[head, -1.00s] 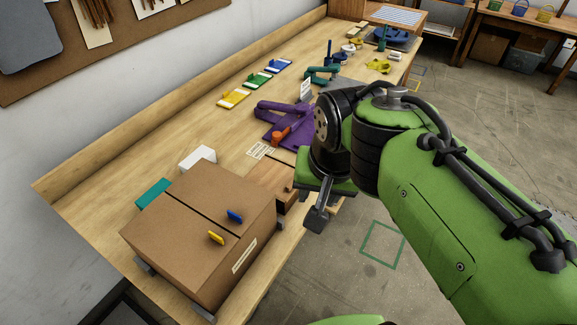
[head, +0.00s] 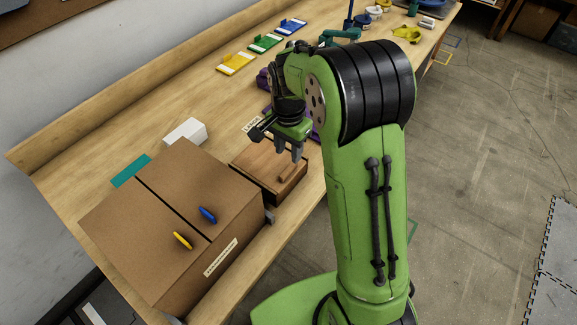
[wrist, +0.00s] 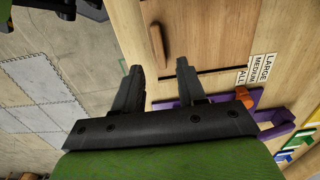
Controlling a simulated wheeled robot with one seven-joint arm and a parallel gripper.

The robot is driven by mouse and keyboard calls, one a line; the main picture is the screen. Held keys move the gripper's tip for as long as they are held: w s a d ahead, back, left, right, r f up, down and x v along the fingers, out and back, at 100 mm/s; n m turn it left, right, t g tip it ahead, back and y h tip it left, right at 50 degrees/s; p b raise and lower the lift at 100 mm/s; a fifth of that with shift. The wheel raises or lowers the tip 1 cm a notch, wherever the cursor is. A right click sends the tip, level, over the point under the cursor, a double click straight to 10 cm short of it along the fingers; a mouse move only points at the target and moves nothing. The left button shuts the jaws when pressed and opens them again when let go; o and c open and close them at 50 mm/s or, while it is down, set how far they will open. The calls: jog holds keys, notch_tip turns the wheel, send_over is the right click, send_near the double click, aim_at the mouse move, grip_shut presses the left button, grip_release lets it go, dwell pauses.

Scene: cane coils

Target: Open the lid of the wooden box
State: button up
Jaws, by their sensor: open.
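The wooden box (head: 252,170) sits near the table's front edge, beside the larger cardboard box. Its flat lid looks shut and bears a small bar handle (head: 287,173). In the wrist view the lid (wrist: 200,30) fills the upper middle, and the handle (wrist: 157,45) lies just beyond my fingertips. My gripper (head: 290,153) is above the box, pointing down, with its fingers apart and nothing between them. In the wrist view my gripper (wrist: 160,68) is open, roughly in line with the handle. I cannot tell the exact height gap.
The cardboard box (head: 160,215) with yellow and blue pulls stands left of the wooden box. A white block (head: 185,131) and a teal piece (head: 131,171) lie behind. A purple tool (wrist: 165,104) and label cards (wrist: 262,66) lie beside the wooden box.

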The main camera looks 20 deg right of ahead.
aim_at(288, 168)
notch_tip(288, 168, down, 7)
jog(key=shift+b, duration=0.4)
jog(key=shift+s, duration=0.1)
jog(key=shift+c, duration=0.4)
grip_shut()
jog(key=shift+r, duration=0.1)
jog(key=shift+a, duration=0.1)
